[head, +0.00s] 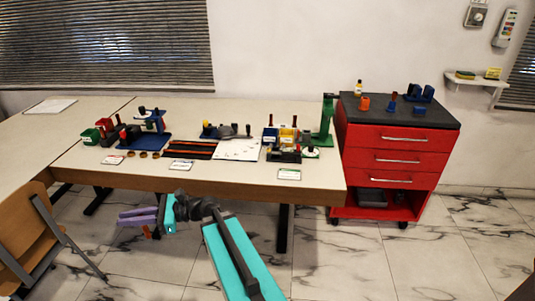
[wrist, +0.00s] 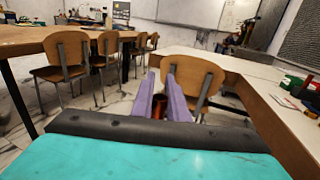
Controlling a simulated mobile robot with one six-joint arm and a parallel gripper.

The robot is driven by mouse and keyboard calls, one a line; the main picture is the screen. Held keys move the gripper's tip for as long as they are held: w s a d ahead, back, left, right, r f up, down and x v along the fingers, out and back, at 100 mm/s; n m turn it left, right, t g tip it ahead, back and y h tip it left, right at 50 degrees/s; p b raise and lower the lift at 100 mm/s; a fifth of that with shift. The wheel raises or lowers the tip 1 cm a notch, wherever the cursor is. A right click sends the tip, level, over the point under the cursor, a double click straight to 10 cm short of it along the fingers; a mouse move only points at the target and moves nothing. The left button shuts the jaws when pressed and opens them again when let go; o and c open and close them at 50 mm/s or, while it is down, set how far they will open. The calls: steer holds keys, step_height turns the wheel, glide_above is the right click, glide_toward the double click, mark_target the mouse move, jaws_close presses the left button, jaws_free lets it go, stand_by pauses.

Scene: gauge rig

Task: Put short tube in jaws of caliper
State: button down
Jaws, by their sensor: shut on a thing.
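My gripper (head: 138,216) has purple fingers and is in front of the long table, below its top, over the floor. In the wrist view the fingers (wrist: 168,100) are shut on a small copper-brown tube (wrist: 159,104), which I take as the short tube. Its lower part is hidden behind my wrist. In the head view only a bit of orange-brown (head: 147,232) shows under the fingers. The caliper is too small to make out surely; a dark grey device with a blue end (head: 210,130) at the middle of the table may be it.
The long table (head: 100,165) bears several small fixtures, brown rings (head: 143,154), a white patterned plate (head: 238,149) and label cards. A green stand (head: 326,122) is at its right end, beside a red drawer cabinet (head: 395,160). A wooden chair (head: 30,240) stands left of my gripper.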

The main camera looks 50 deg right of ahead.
steer(key=shift+a, duration=0.25)
